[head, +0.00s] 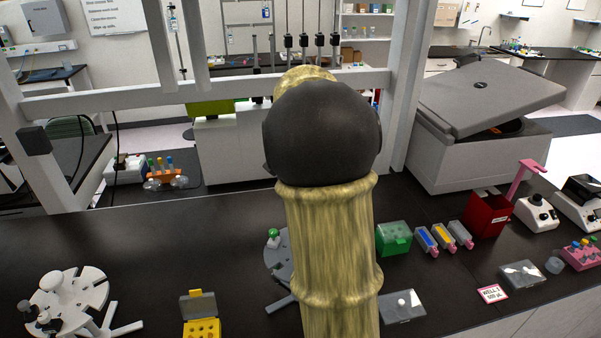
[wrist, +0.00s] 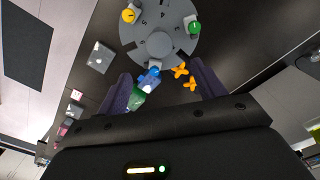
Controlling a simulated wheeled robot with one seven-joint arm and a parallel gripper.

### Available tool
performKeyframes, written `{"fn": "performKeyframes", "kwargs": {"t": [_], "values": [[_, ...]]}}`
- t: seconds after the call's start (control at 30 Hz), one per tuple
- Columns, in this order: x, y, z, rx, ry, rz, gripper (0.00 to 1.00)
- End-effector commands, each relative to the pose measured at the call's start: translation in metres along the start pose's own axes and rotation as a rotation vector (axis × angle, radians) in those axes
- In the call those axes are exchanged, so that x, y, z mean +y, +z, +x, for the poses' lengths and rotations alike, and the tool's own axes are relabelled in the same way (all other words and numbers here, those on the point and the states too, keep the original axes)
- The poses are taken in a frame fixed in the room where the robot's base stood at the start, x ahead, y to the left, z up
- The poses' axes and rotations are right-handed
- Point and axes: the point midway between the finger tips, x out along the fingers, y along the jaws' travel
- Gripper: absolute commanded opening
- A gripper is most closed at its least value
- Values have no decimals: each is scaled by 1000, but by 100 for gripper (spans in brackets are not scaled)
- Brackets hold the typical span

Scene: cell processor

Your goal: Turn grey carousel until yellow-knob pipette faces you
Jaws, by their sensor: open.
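The grey carousel (head: 276,268) stands on the black bench, mostly hidden behind my arm in the head view; a green knob (head: 272,233) shows at its left. In the wrist view the numbered carousel disc (wrist: 158,22) is at the top. Its yellow-knob pipette (wrist: 129,15) is at upper left, its green-knob pipette (wrist: 194,27) at right, and its blue-knob pipette (wrist: 154,71) at the near edge. My gripper (wrist: 161,70) is open, its purple fingers on either side of the blue-knob pipette in the picture. Contact cannot be told. My gripper is hidden in the head view.
A white carousel (head: 95,294) and a yellow box (head: 201,328) stand left. A green box (head: 394,239), several small pipette-tip boxes (head: 443,236) and a clear-lidded box (head: 403,306) are right. Orange cross-shaped pieces (wrist: 180,70) lie by the carousel.

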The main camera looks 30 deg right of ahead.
Motion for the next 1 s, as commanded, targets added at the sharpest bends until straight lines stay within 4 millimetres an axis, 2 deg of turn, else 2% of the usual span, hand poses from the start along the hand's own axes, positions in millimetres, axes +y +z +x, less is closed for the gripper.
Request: {"fn": "performKeyframes", "kwargs": {"t": [0.2,0.4,1.0], "values": [[0,-1,-42,5,-2,0,69],[0,-1,-64,3,-2,0,69],[0,0,-67,1,0,1,69]]}}
